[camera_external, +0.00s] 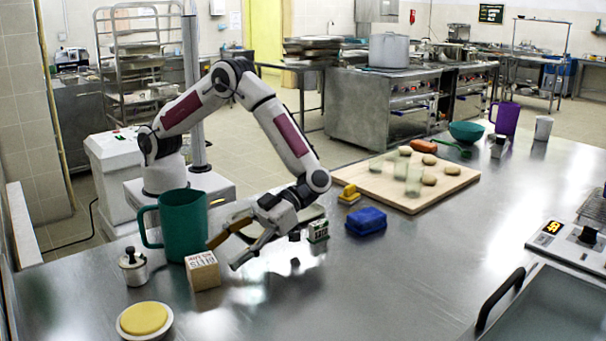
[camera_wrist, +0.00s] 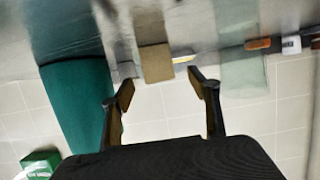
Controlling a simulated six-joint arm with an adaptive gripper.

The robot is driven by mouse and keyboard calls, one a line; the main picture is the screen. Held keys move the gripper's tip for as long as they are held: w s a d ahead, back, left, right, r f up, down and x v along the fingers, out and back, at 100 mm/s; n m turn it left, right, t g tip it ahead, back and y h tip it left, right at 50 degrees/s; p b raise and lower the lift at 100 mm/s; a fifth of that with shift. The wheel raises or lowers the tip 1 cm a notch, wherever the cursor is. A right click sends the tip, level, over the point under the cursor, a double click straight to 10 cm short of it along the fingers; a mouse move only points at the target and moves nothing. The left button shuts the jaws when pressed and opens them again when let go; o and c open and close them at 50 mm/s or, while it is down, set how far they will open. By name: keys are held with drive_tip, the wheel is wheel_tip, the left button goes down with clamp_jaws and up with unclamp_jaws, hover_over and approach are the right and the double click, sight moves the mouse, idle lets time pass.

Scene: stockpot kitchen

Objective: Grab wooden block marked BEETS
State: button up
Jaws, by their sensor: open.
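A wooden block (camera_external: 202,271) stands on the steel table in the external view, just in front of a teal mug (camera_external: 183,228). Dark lettering shows on the block, but I cannot read it surely. My gripper (camera_external: 223,254) is open and empty, low over the table just right of the block. In the wrist view the block (camera_wrist: 155,63) lies ahead, in line with the gap between the open fingers (camera_wrist: 153,90), apart from them. The teal mug (camera_wrist: 78,102) is at the left there.
A metal weight (camera_external: 132,266) stands left of the block, and a dish with a yellow top (camera_external: 144,319) is in front. A green-and-white box (camera_external: 318,231) and a blue box (camera_external: 366,221) stand to the right. The table's front middle is clear.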

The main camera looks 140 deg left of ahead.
sight(210, 256)
drive_tip(key=d, duration=0.3)
drive_tip(key=shift+s+f, duration=0.25)
drive_tip(key=shift+d+f, duration=0.2)
drive_tip(key=shift+d, duration=0.4)
drive_tip(key=c, duration=1.4)
